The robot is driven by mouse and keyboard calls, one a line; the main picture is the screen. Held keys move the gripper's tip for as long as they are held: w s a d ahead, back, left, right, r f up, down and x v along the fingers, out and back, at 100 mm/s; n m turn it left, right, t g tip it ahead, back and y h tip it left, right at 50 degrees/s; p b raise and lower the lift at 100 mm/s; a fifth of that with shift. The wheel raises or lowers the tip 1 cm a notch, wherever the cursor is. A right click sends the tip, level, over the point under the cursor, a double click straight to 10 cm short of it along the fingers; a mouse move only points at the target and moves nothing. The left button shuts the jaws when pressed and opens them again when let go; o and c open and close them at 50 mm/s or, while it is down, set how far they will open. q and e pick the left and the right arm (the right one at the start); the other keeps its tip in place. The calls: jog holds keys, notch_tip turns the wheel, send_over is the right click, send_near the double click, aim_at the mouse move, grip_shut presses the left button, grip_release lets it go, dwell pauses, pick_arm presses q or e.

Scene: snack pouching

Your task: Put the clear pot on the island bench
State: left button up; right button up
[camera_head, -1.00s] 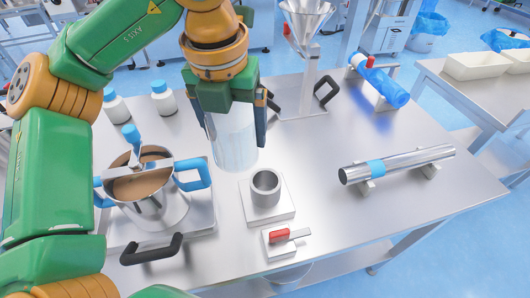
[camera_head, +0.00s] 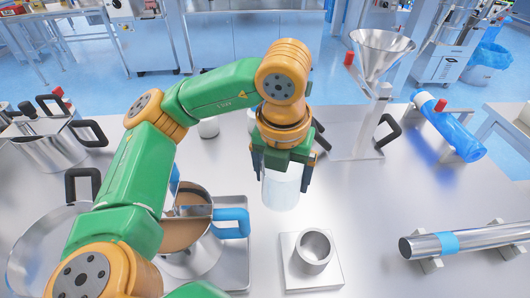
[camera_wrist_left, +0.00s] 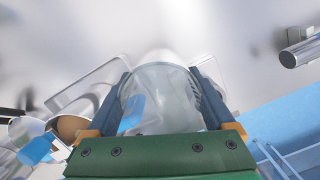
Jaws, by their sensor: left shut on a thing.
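The clear pot (camera_head: 283,188) is a see-through cylinder held upright in my left gripper (camera_head: 281,172). The gripper's two dark fingers close on it from both sides. In the left wrist view the pot's round rim and clear body (camera_wrist_left: 160,95) fill the space between the fingers of my left gripper (camera_wrist_left: 168,88). In the head view it hangs behind the small grey ring on a square plate (camera_head: 314,248). I cannot tell its exact height above the steel bench. The island bench cannot be told apart by name. My right gripper is not in view.
A funnel stand (camera_head: 378,65) is behind right. A blue film roll (camera_head: 450,130) and a steel tube (camera_head: 465,240) lie on the right. Bare bench (camera_head: 365,210) lies between the ring and the tube.

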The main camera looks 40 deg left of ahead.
pick_arm(q)
jog(key=w+a+f, duration=0.1)
jog(key=w+f, duration=0.1)
jog(key=w+a+f+p, duration=0.1)
jog(key=w+f, duration=0.1)
jog(key=w+a+f+p, duration=0.1)
jog(key=w+a+f, duration=0.1)
jog(key=f, duration=0.1)
jog(key=shift+w+a+f, duration=0.1)
jog(key=shift+w, duration=0.3)
notch_tip(320, 180, down, 3)
jog(key=shift+r+p, duration=0.2)
jog(key=shift+p, duration=0.55)
jog(key=shift+s+f, duration=0.1)
jog(key=shift+f, duration=0.15)
jog(key=shift+f+b, duration=0.2)
jog(key=shift+b, duration=0.15)
jog(key=o, duration=1.1)
jog(key=shift+o, duration=0.2)
jog(key=shift+r, duration=0.15)
